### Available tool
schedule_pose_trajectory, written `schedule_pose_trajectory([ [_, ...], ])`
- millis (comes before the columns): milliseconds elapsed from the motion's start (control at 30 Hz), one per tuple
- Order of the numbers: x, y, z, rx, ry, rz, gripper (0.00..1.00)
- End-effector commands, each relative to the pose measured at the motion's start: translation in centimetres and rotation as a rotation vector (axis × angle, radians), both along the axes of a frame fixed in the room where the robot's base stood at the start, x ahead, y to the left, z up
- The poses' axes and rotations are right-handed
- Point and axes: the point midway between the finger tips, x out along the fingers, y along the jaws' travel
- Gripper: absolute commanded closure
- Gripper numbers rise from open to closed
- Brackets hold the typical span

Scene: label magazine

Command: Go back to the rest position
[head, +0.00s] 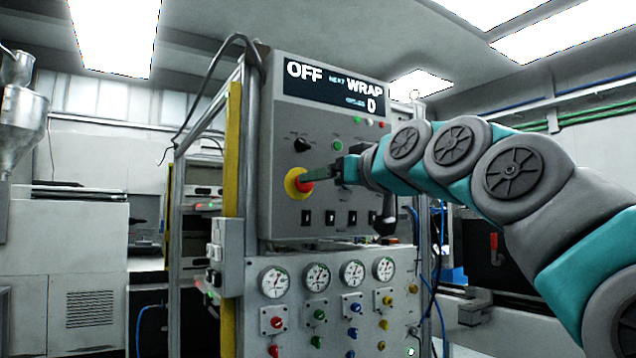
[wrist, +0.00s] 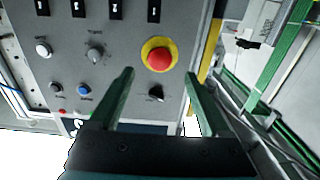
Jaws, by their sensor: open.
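My gripper (head: 322,175) reaches in from the right in the head view, with its fingers in front of the grey control panel (head: 283,135), close to the red emergency button on its yellow ring (head: 291,183). In the wrist view my gripper (wrist: 160,85) has its two green fingers spread apart with nothing between them. The red button (wrist: 159,59) shows beyond the gap between the fingertips. I cannot tell whether a finger touches the panel.
Below are several gauges (head: 316,277) and coloured knobs (head: 320,315). A yellow post (head: 232,150) and a loose black cable (head: 215,70) are at the panel's left. A metal hopper (head: 22,125) stands far left.

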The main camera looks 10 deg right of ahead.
Motion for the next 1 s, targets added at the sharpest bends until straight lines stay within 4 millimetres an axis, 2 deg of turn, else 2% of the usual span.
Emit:
schedule_pose_trajectory([
  [533, -0.4, -0.2, 0.0, 0.0, 0.0, 0.0, 0.19],
  [667, -0.5, 0.8, -1.4, -0.012, 0.037, 0.011, 0.19],
  [767, -0.7, 2.9, -5.1, -0.042, 0.13, 0.037, 0.19],
  [867, -1.5, 5.5, -10.9, -0.085, 0.271, 0.062, 0.19],
  [967, -2.9, 7.4, -17.5, -0.128, 0.429, 0.076, 0.19],
  [1000, -3.8, 8.0, -20.2, -0.146, 0.494, 0.078, 0.19],
])
